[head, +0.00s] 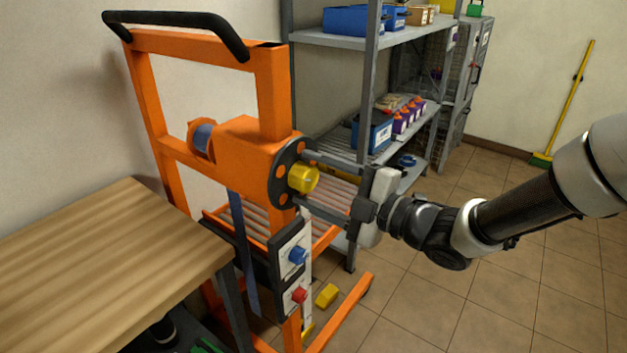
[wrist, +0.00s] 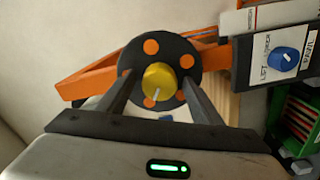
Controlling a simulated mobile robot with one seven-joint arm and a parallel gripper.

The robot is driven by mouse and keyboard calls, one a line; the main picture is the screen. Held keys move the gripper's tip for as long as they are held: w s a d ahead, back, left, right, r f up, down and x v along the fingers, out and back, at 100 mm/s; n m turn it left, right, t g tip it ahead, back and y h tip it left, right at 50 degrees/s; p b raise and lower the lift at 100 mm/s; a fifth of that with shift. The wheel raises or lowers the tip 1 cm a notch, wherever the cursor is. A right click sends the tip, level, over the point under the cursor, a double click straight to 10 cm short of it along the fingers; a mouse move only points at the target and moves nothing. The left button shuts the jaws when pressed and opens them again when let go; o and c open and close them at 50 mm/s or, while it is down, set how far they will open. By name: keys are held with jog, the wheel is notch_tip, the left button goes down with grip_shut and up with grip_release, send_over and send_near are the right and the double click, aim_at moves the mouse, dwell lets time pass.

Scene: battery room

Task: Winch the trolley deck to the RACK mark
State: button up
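The orange trolley (head: 268,95) stands beside the wooden bench, with a black push handle on top. Its winch has a black disc (head: 283,165) with orange spots and a yellow knob (head: 303,179), also seen face-on in the wrist view (wrist: 158,78). My gripper (wrist: 158,80) is open, its two fingers on either side of the yellow knob with gaps showing. The roller deck (head: 332,238) sits low behind the gripper, partly hidden. A panel below the winch carries a blue knob (head: 297,255) and a red knob (head: 299,295). I cannot make out a RACK mark.
The wooden bench (head: 100,255) is close on the left. Grey shelving (head: 368,90) with blue bins stands behind the trolley. A yellow block (head: 327,295) is near the trolley's base. A broom (head: 568,105) leans on the back wall. The tiled floor at right is clear.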

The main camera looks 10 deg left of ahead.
jog(key=p+v, duration=0.3)
jog(key=v, duration=1.4)
jog(key=shift+d, duration=0.2)
